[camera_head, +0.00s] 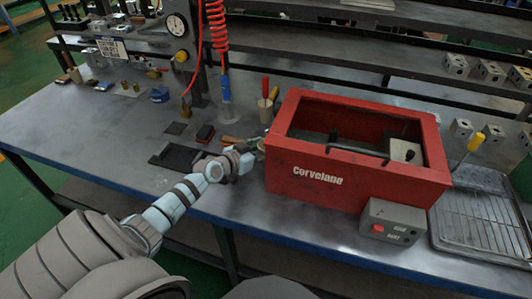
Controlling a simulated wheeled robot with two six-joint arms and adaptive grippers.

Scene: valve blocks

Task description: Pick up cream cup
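A cream cup (265,110) stands on the bench behind the left end of the red box, with a red-handled tool rising out of or just behind it. My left gripper (252,152) is low over the bench at the box's left end, nearer the camera than this cup and apart from it in the picture. A small pale rim-like shape (261,146) shows at the fingertips, partly hidden; I cannot tell what it is. The fingers are too small and covered to show whether they are open or shut. I cannot make out my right gripper.
A grey switch box (393,222) and a metal tray (475,222) are farther right. Dark flat pads (176,157) lie left of the gripper. The bench's left part is mostly clear.

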